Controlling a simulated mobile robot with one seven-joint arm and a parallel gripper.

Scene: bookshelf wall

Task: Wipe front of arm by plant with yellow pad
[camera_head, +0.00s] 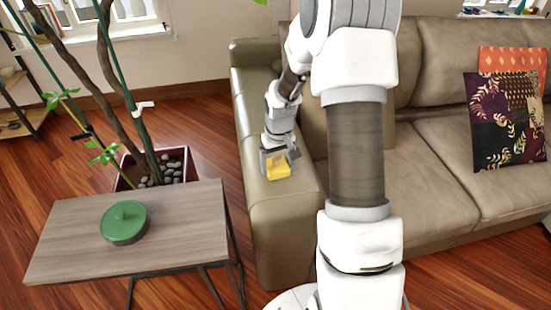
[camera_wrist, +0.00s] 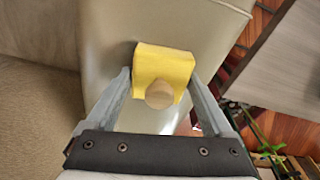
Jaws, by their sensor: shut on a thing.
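The yellow pad (camera_head: 279,168) is in my gripper (camera_head: 277,158), at the top of the sofa arm (camera_head: 280,205) nearest the plant. In the wrist view the pad (camera_wrist: 165,68) has a round tan knob (camera_wrist: 159,95), and the fingers of my gripper (camera_wrist: 163,90) stand on either side of it. The pad lies over the beige sofa arm (camera_wrist: 120,45); I cannot tell whether it touches the surface. The potted plant (camera_head: 130,110) stands to the left of the sofa arm.
A wooden side table (camera_head: 70,235) with a green lidded dish (camera_head: 124,223) stands left of the sofa arm's front. The sofa seat (camera_head: 440,165) lies to the right, with patterned cushions (camera_head: 503,120) at its far end. Wood floor (camera_head: 200,125) shows between plant and sofa.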

